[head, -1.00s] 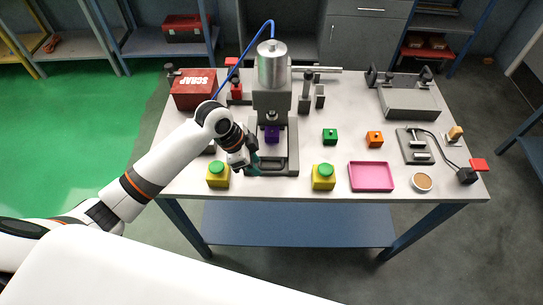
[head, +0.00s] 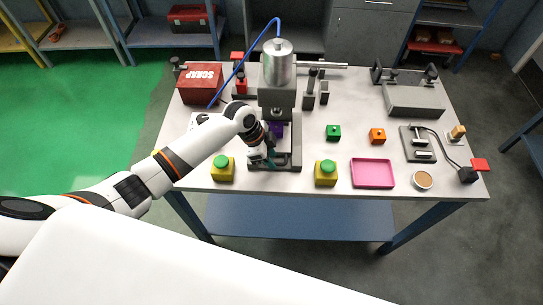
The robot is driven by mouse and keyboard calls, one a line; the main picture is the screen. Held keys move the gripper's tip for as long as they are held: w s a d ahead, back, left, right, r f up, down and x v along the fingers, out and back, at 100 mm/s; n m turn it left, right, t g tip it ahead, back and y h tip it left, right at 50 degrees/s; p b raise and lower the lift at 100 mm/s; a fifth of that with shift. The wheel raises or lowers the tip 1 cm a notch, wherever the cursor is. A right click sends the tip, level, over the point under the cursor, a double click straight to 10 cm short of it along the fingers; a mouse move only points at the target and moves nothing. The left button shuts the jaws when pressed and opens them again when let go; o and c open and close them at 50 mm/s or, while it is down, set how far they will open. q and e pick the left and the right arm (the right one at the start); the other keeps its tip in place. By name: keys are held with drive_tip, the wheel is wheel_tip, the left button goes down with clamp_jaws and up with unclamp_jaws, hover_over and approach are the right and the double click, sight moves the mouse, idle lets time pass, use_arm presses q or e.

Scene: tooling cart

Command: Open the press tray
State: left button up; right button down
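The press has a silver cylinder (head: 279,64) over a dark block and a dark base frame (head: 297,150) at the table's middle. The press tray appears to lie low in the front of this frame, partly behind my gripper; how far out it sits is unclear. A purple block (head: 279,129) shows under the press head, partly covered by my arm. My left gripper (head: 268,160) points down at the front of the press frame, over the tray area. Its fingers are dark and small, so I cannot tell their opening or whether they touch the tray. My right gripper is not in view.
Two yellow boxes with green buttons (head: 223,167) (head: 326,172) flank the press front. A pink tray (head: 373,173), green block (head: 333,132) and orange block (head: 377,136) lie to the right. A red scrap box (head: 201,85) stands at back left.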

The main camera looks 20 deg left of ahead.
use_arm(q)
drive_tip(key=shift+d+f, duration=0.2)
drive_tip(key=shift+f, duration=0.25)
clamp_jaws()
